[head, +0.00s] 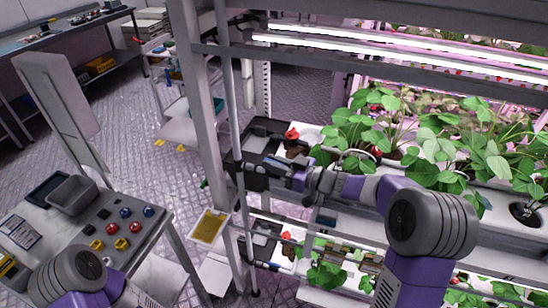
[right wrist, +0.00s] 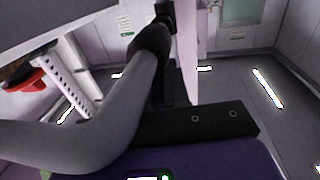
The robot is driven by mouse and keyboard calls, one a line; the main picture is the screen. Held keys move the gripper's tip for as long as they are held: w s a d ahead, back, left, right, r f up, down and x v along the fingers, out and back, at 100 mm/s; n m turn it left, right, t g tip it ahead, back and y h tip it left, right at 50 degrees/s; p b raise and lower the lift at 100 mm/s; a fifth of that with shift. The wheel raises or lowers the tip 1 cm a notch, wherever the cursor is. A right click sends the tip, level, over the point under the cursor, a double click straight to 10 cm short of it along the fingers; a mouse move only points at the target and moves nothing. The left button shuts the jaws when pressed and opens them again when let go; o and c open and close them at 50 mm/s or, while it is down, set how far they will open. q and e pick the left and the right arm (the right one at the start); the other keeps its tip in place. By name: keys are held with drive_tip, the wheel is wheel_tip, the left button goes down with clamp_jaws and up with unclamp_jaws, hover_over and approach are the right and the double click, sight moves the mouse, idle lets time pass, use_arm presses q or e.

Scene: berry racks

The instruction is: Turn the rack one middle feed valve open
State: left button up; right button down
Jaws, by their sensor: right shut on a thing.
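My right arm reaches left across the rack in the head view. Its dark gripper (head: 240,172) is at a thin vertical feed pipe (head: 231,105) beside the rack's front post, at the height of the middle shelf. It is shut on the middle feed valve there, which the fingers mostly hide. How far the valve is turned cannot be seen. In the right wrist view a grey curved part (right wrist: 130,105) and a dark block (right wrist: 215,122) fill the middle, and the grip itself is not clear. My left gripper is out of view; only part of the left arm shows at bottom left.
Leafy plants (head: 440,145) fill the shelf behind my right arm. A red knob (head: 291,134) is on the shelf near the post. A light rack post (head: 205,130) is close to the gripper. A control table (head: 150,222) is at left, with free floor (head: 140,150) beyond.

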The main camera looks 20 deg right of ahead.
drive_tip(key=shift+w+r+n+g+y+p, duration=0.1)
drive_tip(key=shift+r+n+g+y+p, duration=0.25)
drive_tip(key=shift+n+g+y+p, duration=0.65)
drive_tip(key=c, duration=1.2)
unclamp_jaws()
drive_tip(key=shift+c, duration=0.2)
drive_tip(key=shift+o, duration=0.6)
drive_tip(key=shift+f, duration=0.1)
drive_tip(key=shift+s+d, duration=0.2)
drive_tip(key=shift+d, duration=0.1)
drive_tip(key=v, duration=0.6)
drive_tip(key=shift+s+d+p, duration=0.25)
drive_tip(key=shift+d+p, duration=0.05)
drive_tip(key=shift+d, duration=0.05)
